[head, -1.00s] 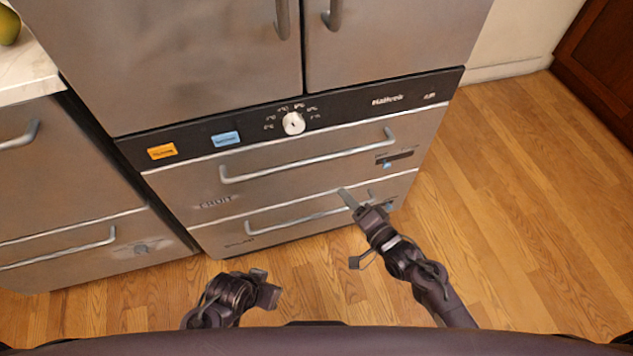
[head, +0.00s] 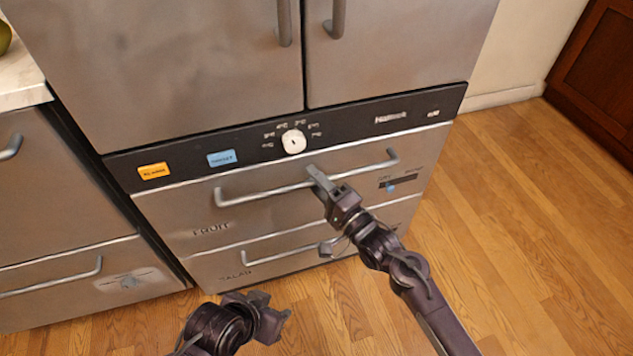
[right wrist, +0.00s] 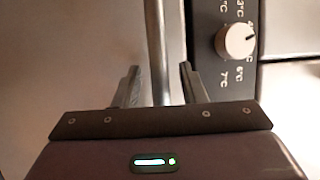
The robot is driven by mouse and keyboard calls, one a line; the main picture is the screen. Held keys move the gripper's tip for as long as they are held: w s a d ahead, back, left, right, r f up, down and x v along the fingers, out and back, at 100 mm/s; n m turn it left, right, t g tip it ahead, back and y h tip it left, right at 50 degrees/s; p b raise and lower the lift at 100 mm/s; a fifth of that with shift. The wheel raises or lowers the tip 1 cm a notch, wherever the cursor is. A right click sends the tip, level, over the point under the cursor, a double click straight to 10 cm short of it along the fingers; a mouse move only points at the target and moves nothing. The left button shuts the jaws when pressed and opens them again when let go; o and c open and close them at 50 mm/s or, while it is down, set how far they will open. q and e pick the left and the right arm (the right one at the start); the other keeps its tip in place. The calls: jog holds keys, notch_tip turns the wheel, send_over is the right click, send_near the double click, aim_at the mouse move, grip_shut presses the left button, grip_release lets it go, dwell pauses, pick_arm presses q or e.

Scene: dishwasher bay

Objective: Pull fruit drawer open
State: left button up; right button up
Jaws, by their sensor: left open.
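The fruit drawer (head: 290,205), marked FRUIT, is the upper steel drawer under the dial panel, and its front looks shut. Its long bar handle (head: 260,192) runs across it. My right gripper (head: 318,176) is at the middle of this handle. In the right wrist view the handle (right wrist: 154,40) runs between the two fingers of the right gripper (right wrist: 160,84), with a gap visible on each side, so the fingers are open around it. My left gripper (head: 274,310) is open and empty, low in front of the drawers, away from the handle.
The salad drawer (head: 215,268) with its own handle lies just below. A white dial (head: 294,141) sits on the black panel above, under two steel doors. Another steel unit (head: 50,200) stands at the left. The wood floor (head: 510,230) is clear at the right.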

grip_shut()
pick_arm(q)
jog(key=shift+r, duration=0.1)
dwell(0.4)
